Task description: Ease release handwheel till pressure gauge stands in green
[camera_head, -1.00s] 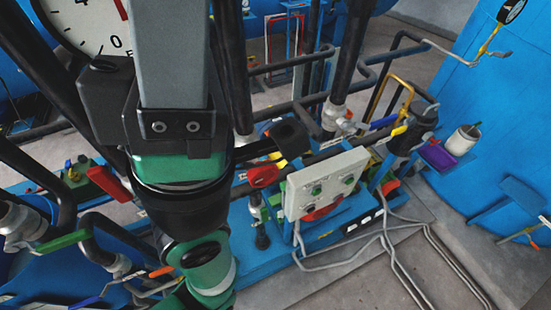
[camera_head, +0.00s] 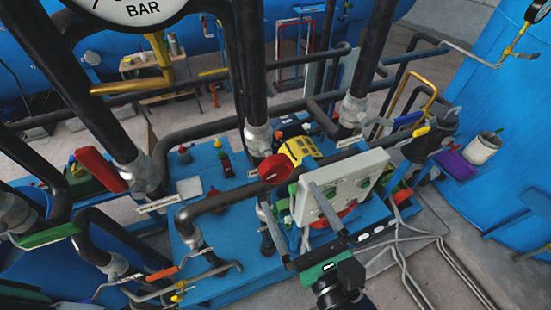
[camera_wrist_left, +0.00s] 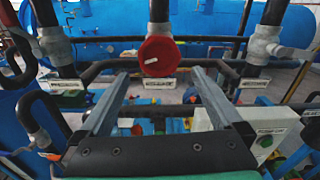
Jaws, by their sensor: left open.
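A red handwheel (camera_head: 275,168) sits on a dark vertical pipe in the middle of the head view. It also shows in the left wrist view (camera_wrist_left: 157,56), ahead of my fingers and roughly centred between them. My left gripper (camera_head: 288,194) is open and empty, its two grey fingers pointing toward the handwheel. I see no contact with it. A large white pressure gauge (camera_head: 138,13) is cut off by the top edge of the head view. Only its lower part with "BAR" shows; its needle and any green band are out of view. My right gripper is not in view.
A grey control box (camera_head: 345,188) stands close to the right of my left gripper. Dark pipes surround the handwheel, with a yellow part (camera_head: 300,150) behind it. A red lever handle (camera_head: 101,169) is at left. A blue tank (camera_head: 500,150) stands at right.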

